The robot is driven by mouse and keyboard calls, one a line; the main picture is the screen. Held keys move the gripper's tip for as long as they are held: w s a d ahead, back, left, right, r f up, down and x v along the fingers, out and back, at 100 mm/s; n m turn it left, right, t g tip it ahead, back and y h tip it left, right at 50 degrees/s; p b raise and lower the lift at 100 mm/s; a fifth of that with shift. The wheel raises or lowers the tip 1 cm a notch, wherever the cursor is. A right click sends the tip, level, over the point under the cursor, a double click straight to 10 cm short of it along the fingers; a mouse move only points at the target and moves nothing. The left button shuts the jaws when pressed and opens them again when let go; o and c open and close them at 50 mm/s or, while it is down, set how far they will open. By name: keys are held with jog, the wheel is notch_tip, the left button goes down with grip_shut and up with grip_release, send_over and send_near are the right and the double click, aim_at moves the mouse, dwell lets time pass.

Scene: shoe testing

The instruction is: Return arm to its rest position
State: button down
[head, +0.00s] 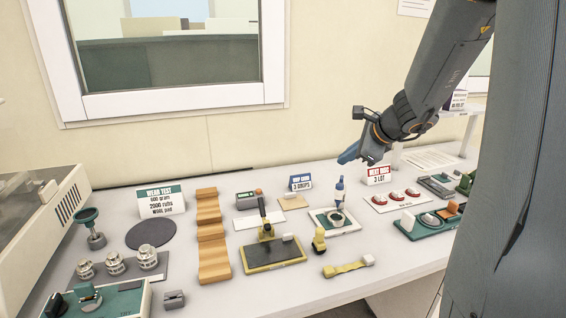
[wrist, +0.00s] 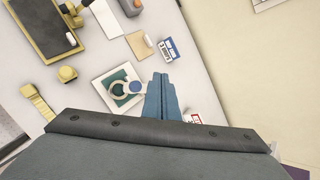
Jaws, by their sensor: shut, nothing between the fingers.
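My arm comes in from the upper right in the head view. My gripper (head: 349,156) is above the back part of the bench (head: 225,284), over the area between the drop test sign and the red-topped sign. Its blue fingers are together with nothing between them. In the wrist view the gripper (wrist: 161,76) shows as two blue fingers side by side, next to the small stand with a ring (wrist: 125,88). The fingers look apart from everything on the bench.
The drop test sign (head: 301,183) and the red-topped sign (head: 379,176) stand nearby. A tray with red-and-white pieces (head: 398,198) lies to the right. The wall with a window (head: 165,60) is behind.

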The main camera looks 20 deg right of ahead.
jog(key=s+a+f+n+g, duration=0.2)
jog(key=s+a+f+n, duration=0.3)
jog(key=s+a+n, duration=0.1)
jog(key=s+a+f+n+g+h+b, duration=0.1)
jog(key=s+a+f+n+g, duration=0.2)
jog(key=s+a+f+n, duration=0.2)
jog(key=s+a+f+n+g+h+b, duration=0.1)
jog(key=s+a+f+n, duration=0.4)
jog(key=s+n, duration=0.5)
jog(key=shift+s+a+f+n+g, duration=0.15)
jog(key=shift+a+n+g, duration=0.3)
jog(key=shift+n, duration=0.35)
jog(key=shift+s+a+f+n+g, duration=0.1)
jog(key=shift+a+n+g, duration=0.3)
jog(key=shift+n, duration=0.4)
jog(key=shift+a, duration=0.1)
